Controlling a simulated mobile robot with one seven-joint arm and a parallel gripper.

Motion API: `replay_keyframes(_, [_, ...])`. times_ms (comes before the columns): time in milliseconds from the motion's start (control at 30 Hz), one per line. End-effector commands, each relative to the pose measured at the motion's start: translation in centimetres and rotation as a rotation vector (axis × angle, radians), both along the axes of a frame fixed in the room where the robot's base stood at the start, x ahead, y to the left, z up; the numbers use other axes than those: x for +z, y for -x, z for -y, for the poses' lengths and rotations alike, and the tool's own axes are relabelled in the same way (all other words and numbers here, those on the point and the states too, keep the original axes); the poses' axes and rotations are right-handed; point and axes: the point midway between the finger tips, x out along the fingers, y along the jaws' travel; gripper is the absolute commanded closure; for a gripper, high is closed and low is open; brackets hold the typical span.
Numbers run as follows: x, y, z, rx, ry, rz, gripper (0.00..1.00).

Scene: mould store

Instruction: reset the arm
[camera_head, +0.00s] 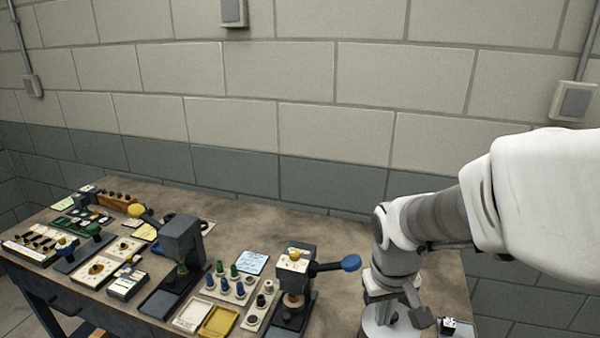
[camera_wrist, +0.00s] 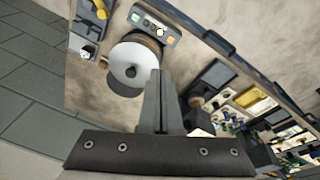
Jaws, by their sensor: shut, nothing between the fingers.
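My gripper (camera_wrist: 157,100) shows in the wrist view with its fingers together and nothing between them. It is above the table, in front of a white round disc (camera_wrist: 127,66) with a small hole at its centre. Whether it touches the disc I cannot tell. In the head view my arm comes in from the right and bends down over the right part of the table (camera_head: 345,240); the fingertips cannot be made out clearly there.
A press with a blue-knobbed lever (camera_head: 293,262) stands left of my arm, close by. Farther left are a second press (camera_head: 183,240), a yellow tray (camera_head: 219,321) and several small parts. A block wall (camera_head: 300,130) rises behind; the table's back middle is clear.

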Motion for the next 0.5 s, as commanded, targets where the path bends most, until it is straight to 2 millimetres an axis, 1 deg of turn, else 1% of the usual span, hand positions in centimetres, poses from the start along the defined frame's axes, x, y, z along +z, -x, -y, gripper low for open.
replay_keyframes(33, [1.5,0.6,0.0,-0.009,0.003,0.034,1.0])
replay_keyframes(200, [5.3,3.2,-0.1,-0.044,-0.005,0.118,1.0])
replay_keyframes(400, [8.7,6.6,-0.4,-0.078,-0.042,0.218,1.0])
replay_keyframes(500, [10.0,8.2,-0.6,-0.09,-0.066,0.263,1.0])
